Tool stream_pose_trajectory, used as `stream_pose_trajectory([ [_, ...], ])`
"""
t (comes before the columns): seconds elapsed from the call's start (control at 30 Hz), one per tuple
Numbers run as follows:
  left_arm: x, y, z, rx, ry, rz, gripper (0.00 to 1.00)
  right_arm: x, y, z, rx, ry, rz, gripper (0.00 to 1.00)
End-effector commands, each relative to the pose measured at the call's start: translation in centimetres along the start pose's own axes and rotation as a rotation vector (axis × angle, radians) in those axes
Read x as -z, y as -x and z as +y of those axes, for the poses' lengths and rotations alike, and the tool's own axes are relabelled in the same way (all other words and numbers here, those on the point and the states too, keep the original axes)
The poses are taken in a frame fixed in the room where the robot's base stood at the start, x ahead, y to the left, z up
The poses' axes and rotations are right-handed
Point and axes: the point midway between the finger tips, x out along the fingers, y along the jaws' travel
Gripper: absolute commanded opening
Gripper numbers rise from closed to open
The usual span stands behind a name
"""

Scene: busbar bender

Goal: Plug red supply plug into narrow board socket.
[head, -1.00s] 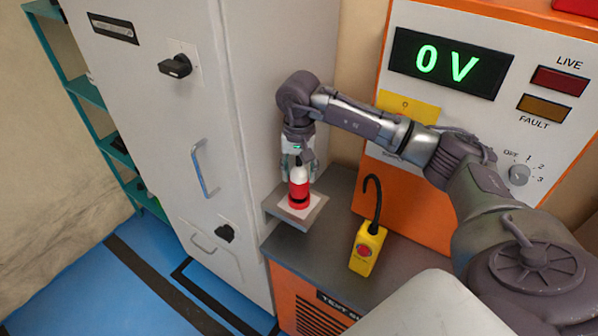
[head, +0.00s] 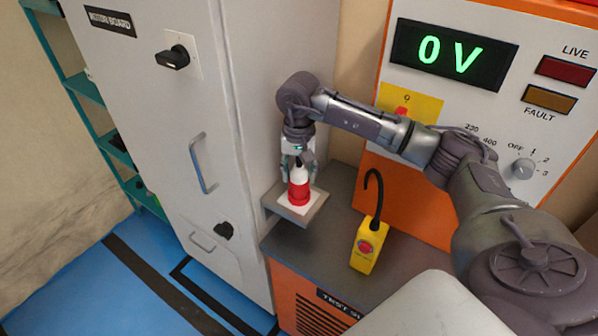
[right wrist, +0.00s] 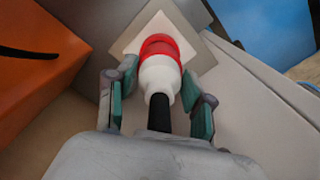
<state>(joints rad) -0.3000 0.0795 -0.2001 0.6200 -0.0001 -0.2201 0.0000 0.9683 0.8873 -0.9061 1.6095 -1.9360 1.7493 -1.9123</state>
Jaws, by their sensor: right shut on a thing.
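The red supply plug (head: 299,189), with a red front, a white body and a black cable end, stands upright on a small grey shelf (head: 314,208) at the cabinet's side. In the right wrist view the plug (right wrist: 160,47) points away from me toward a pale square plate. My right gripper (head: 299,172) comes down from above, shut on the plug's white body, with the green-padded fingers (right wrist: 161,88) on either side. A small black fitting (head: 224,231) sits low on the cabinet front; I cannot tell whether it is the narrow board socket. My left gripper is out of view.
The grey board cabinet (head: 150,110) has a black rotary switch (head: 173,57) and a handle (head: 202,163). A yellow pendant (head: 367,247) with a red button and black hook stands on the grey bench. The orange-edged test panel (head: 450,90) reads 0 V.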

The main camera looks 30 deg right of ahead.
Motion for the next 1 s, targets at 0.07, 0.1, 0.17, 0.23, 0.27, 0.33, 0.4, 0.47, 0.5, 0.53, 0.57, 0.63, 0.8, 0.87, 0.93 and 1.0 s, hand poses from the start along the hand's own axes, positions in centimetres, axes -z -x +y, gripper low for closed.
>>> stream_pose_trajectory([
  [0.07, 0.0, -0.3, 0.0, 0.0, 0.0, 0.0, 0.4, 0.0, -0.3, 0.0, 0.001, 0.0, 0.001, 0.1],
  [0.1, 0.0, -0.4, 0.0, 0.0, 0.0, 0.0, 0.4, 0.0, -0.4, 0.0, 0.001, 0.0, 0.001, 0.1],
  [0.17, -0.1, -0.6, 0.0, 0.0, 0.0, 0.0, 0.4, 0.0, -0.5, 0.0, 0.001, 0.0, 0.001, 0.1],
  [0.23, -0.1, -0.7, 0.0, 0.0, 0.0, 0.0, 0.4, 0.0, -0.7, 0.0, 0.001, 0.0, 0.001, 0.1],
  [0.27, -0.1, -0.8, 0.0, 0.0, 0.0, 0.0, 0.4, 0.0, -0.8, 0.0, 0.001, -0.001, 0.001, 0.1],
  [0.33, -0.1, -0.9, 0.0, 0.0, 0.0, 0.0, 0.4, 0.0, -0.9, 0.0, 0.001, 0.0, 0.001, 0.1],
  [0.4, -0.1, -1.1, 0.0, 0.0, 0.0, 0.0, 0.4, 0.0, -1.1, 0.0, 0.001, -0.001, 0.001, 0.1],
  [0.47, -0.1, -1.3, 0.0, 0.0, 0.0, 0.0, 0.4, 0.0, -1.3, 0.0, 0.001, -0.001, 0.001, 0.1],
  [0.5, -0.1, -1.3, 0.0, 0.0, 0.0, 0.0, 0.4, 0.0, -1.4, 0.0, 0.0, 0.0, 0.001, 0.1],
  [0.53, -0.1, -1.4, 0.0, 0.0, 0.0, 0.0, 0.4, 0.0, -1.4, 0.0, 0.0, 0.0, 0.0, 0.1],
  [0.57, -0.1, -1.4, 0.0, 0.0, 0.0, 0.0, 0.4, 0.0, -1.5, 0.0, 0.0, 0.0, 0.0, 0.1],
  [0.63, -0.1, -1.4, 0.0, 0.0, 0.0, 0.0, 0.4, 0.0, -1.5, 0.0, -0.001, 0.0, 0.0, 0.1],
  [0.8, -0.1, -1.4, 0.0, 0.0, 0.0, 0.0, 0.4, 0.0, -1.6, 0.1, -0.002, 0.0, -0.001, 0.1],
  [0.87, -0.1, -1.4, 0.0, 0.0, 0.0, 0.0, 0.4, 0.0, -1.6, 0.1, -0.003, 0.0, -0.002, 0.55],
  [0.93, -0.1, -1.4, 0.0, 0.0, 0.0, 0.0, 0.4, 0.0, -1.6, 0.1, -0.003, 0.0, -0.002, 0.67],
  [1.0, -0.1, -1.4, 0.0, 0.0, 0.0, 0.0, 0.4, 0.0, -1.6, 0.0, -0.002, 0.0, -0.001, 0.79],
])
